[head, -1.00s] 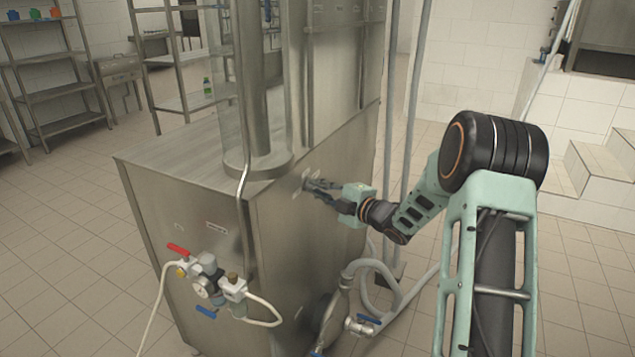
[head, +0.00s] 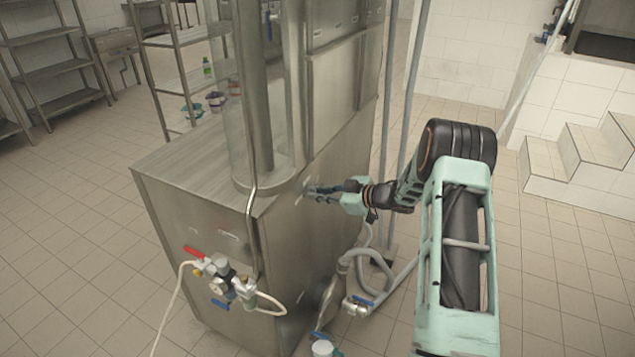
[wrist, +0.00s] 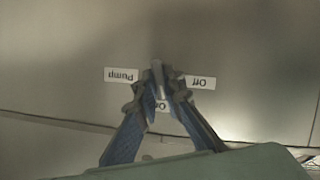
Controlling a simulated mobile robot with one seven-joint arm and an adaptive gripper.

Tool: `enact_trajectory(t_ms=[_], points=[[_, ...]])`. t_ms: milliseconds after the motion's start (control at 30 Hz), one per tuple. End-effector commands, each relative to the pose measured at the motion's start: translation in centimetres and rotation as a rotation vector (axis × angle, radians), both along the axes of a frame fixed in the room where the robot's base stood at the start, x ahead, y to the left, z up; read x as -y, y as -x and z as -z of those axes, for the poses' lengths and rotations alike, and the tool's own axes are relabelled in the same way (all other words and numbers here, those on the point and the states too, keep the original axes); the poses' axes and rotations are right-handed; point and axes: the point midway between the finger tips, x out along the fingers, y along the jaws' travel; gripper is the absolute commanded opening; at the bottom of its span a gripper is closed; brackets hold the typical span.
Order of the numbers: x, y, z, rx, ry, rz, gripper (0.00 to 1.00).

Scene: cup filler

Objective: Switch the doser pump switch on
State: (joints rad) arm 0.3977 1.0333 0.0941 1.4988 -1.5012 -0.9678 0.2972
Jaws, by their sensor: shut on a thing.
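My gripper (wrist: 160,92) is shut on the small metal lever of the pump switch (wrist: 157,70) on the steel cabinet's side panel. In the wrist view the labels are upside down: "Pump" (wrist: 121,75) is left of the fingertips and "Off" (wrist: 200,82) is right. Another label, starting with "O" (wrist: 162,105), is partly hidden between the fingers. In the head view my gripper (head: 311,190) reaches the panel from the right. The fingers hide much of the lever, and I cannot tell its position.
The steel cabinet (head: 215,255) has a clear cylinder on its top. Grey hoses (head: 365,275) and a vertical pipe (head: 412,90) stand near my arm. The tiled floor at right is open.

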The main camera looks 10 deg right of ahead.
Motion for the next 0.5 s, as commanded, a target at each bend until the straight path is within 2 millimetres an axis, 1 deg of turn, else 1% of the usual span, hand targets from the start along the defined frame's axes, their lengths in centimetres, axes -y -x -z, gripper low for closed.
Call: enact_trajectory(t_ms=[33, 300, 500], points=[[-0.04, -0.02, -0.42, -0.032, -0.022, -0.003, 0.0], [0.06, -0.1, -0.15, -0.18, -0.131, -0.001, 0.0], [0.07, -0.14, -0.07, -0.244, -0.179, 0.0, 0.0]])
